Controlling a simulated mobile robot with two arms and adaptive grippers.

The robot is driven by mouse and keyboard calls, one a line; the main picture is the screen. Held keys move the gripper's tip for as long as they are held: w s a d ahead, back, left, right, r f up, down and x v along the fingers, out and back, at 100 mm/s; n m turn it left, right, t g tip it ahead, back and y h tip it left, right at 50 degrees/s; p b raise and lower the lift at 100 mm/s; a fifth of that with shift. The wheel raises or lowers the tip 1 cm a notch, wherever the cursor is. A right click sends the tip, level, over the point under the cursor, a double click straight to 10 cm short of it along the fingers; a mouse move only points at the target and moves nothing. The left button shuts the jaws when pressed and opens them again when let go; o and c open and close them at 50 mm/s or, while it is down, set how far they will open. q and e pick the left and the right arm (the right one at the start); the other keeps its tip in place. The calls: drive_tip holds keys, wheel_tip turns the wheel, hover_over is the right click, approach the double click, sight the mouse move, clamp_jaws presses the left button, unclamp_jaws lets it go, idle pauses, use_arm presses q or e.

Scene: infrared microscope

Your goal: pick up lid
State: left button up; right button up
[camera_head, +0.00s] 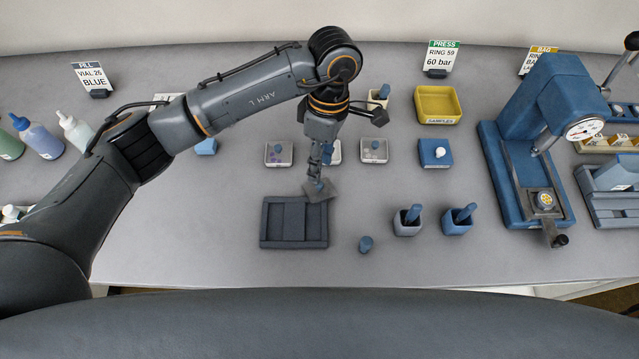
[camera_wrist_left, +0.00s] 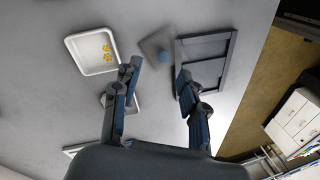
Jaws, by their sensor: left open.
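The lid (camera_head: 322,192) is a thin grey square plate with a blue knob. It sits at an angle at the upper right corner of a dark grey tray (camera_head: 265,222); I cannot tell whether it rests on the rim or only overlaps it in the picture. My left gripper (camera_head: 318,177) points down just above the lid and hides part of it. In the left wrist view the lid (camera_wrist_left: 151,43) lies beyond the fingertips of the left gripper (camera_wrist_left: 160,71), which are spread and empty. The tray (camera_wrist_left: 231,62) is to its right. My right gripper is not in view.
A white dish with yellow bits (camera_wrist_left: 85,64) is beside the lid. Two holders (camera_head: 407,228) (camera_head: 457,227), a small blue-grey piece (camera_head: 365,245) and the blue press (camera_head: 520,165) are to the right. The front table strip is clear.

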sight(319, 187)
use_arm(q)
drive_tip(key=p+x, duration=0.2)
drive_tip(key=x, duration=0.1)
drive_tip(key=shift+s+f, duration=0.3)
drive_tip(key=shift+s, duration=0.05)
drive_tip(key=shift+f, duration=0.5)
drive_tip(key=c, duration=0.8)
drive_tip(key=shift+c, duration=0.2)
